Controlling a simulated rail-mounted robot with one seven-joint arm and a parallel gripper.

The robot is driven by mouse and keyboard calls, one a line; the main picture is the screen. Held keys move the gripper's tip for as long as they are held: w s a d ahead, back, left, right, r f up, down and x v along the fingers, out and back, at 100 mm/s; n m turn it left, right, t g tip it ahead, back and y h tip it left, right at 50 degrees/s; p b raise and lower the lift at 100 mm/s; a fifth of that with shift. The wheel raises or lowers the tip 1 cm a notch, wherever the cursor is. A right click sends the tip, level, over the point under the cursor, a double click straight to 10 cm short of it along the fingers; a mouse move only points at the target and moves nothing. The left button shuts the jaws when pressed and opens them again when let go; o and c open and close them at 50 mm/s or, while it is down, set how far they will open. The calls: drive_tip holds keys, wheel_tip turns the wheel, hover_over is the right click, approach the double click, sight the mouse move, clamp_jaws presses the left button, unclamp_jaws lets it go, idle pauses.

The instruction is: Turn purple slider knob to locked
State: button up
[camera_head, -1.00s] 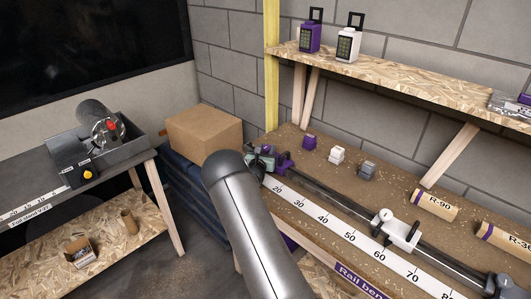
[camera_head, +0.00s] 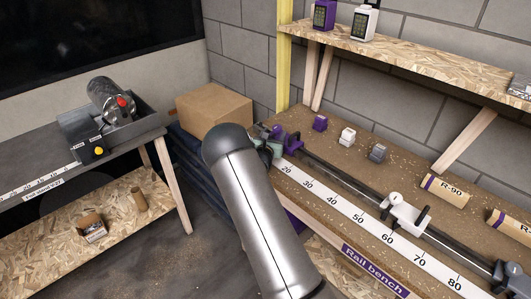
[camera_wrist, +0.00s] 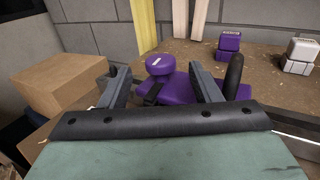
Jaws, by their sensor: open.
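The purple slider (camera_wrist: 180,89) sits at the near left end of the rail. Its round purple knob (camera_wrist: 159,64) stands on top and has a short pale mark. In the wrist view my gripper (camera_wrist: 157,80) is open, with one finger on each side of the knob and slider body. I see a gap between the knob and each finger; contact lower down is hidden. In the head view the purple slider (camera_head: 279,132) shows small beside my gripper (camera_head: 268,140), partly covered by my arm. I cannot read a locked label.
A white slider (camera_head: 405,212) sits further along the rail (camera_head: 340,178). Purple, white and grey blocks stand behind the rail, with the purple block (camera_head: 320,123) nearest. A cardboard box (camera_head: 213,108) is left of the bench. A yellow post (camera_head: 284,55) rises behind.

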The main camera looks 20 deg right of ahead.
drive_tip(key=b+v, duration=0.2)
drive_tip(key=v, duration=1)
drive_tip(key=shift+s+a, duration=0.2)
drive_tip(key=shift+s, duration=0.05)
drive_tip(key=shift+s+a, duration=0.3)
drive_tip(key=shift+s, duration=0.1)
drive_tip(key=shift+r, duration=0.1)
